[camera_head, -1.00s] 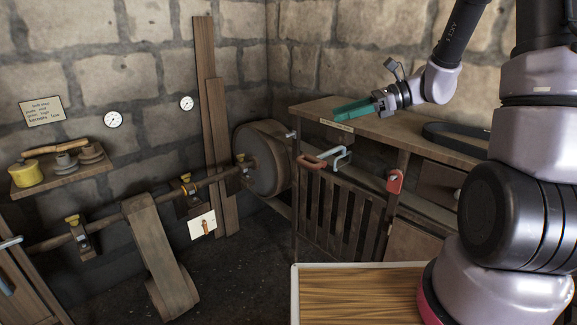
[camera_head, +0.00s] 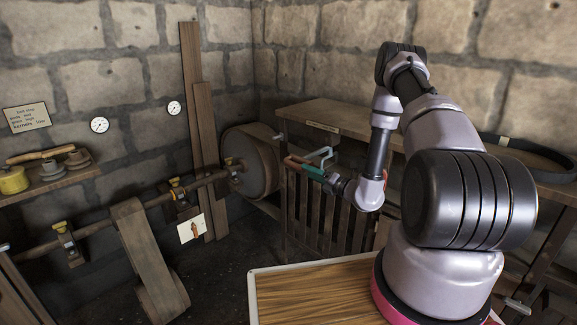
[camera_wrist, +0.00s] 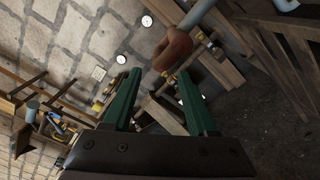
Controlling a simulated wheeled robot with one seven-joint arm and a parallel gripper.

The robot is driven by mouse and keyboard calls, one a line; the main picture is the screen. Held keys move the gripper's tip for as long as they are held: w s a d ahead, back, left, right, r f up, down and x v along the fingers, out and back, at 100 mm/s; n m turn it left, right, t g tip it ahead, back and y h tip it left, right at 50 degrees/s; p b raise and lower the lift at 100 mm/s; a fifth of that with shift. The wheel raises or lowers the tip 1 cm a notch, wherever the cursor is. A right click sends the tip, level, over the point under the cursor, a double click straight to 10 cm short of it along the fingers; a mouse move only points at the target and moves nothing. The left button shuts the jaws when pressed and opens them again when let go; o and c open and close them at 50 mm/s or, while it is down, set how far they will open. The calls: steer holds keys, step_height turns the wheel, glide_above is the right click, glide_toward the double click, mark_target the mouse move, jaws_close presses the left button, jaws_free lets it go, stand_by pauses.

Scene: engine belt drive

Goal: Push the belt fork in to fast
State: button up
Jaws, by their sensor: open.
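A reddish-brown handle on a grey bent rod (camera_head: 322,153), which I take for the belt fork, sticks out at the top of the slatted gate. In the wrist view the rounded handle (camera_wrist: 173,50) is just beyond the fingertips, toward the right finger, with the grey rod running to the upper right. My gripper (camera_head: 304,168) has green fingers spread apart and empty; it also shows in the wrist view (camera_wrist: 160,76). I cannot tell whether a finger touches the handle. The gripper partly covers the handle in the head view.
The slatted gate (camera_head: 331,215) stands below the gripper. A wooden bench (camera_head: 350,118) with a dark belt (camera_head: 530,155) is behind my arm. A large pulley (camera_head: 250,165), shaft and hanging belt (camera_head: 150,255) are at left. A white card (camera_head: 191,229) hangs by the shaft.

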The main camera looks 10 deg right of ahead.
mark_target(292, 164)
steer(key=x, duration=0.9)
steer(key=shift+w+a, duration=0.15)
steer(key=shift+w, duration=0.05)
jaws_close()
steer(key=shift+r, duration=0.1)
